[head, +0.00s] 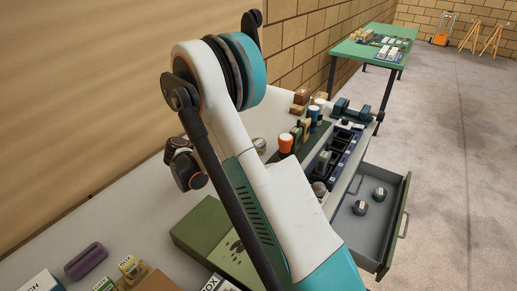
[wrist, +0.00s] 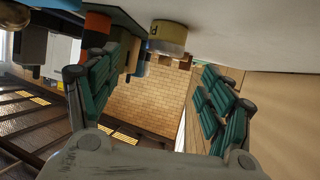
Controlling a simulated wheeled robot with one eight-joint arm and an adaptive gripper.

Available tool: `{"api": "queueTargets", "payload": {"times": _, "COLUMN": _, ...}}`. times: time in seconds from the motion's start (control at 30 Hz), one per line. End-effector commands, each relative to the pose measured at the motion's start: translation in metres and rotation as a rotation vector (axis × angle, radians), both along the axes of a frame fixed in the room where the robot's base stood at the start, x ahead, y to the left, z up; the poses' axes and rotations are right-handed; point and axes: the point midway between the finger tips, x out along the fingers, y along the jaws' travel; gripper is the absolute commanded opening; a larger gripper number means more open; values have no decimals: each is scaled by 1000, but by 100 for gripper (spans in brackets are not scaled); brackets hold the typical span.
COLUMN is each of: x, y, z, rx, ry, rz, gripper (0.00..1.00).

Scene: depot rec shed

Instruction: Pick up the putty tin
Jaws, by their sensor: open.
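My gripper (wrist: 160,96) is open, its green-padded fingers apart with nothing between them in the wrist view. That view is upside down, with the bench top above. A short round tin (wrist: 168,37) with a pale yellowish side stands on the bench beyond the fingertips, apart from them. A small round tin (head: 260,145) shows beside my arm on the bench in the head view, partly hidden. Another round tin (head: 320,188) stands farther right, and two more tins (head: 361,208) (head: 379,194) lie in the open drawer. I cannot read which one is the putty tin.
An orange-topped container (head: 286,143) and several small boxes and bottles stand near the bench's far end, beside a dark blue divided tray (head: 345,150). The grey drawer (head: 348,230) juts out at right. A green case (head: 200,232) lies on the near bench. The floor at right is clear.

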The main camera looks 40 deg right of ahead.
Motion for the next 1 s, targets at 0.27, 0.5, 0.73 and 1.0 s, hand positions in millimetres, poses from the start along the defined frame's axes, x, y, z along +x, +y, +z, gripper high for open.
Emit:
{"api": "queueTargets", "payload": {"times": 0.27, "x": 3, "y": -34, "z": -15, "rx": 1, "ry": 1, "rz": 0, "gripper": 74}}
{"api": "queueTargets", "payload": {"times": 0.5, "x": 6, "y": -46, "z": -22, "rx": 1, "ry": 1, "rz": 0, "gripper": 74}}
{"api": "queueTargets", "payload": {"times": 0.73, "x": 13, "y": -74, "z": -38, "rx": 1, "ry": 2, "rz": 1, "gripper": 74}}
{"api": "queueTargets", "payload": {"times": 1.0, "x": 14, "y": -83, "z": -39, "rx": 1, "ry": 2, "rz": 2, "gripper": 74}}
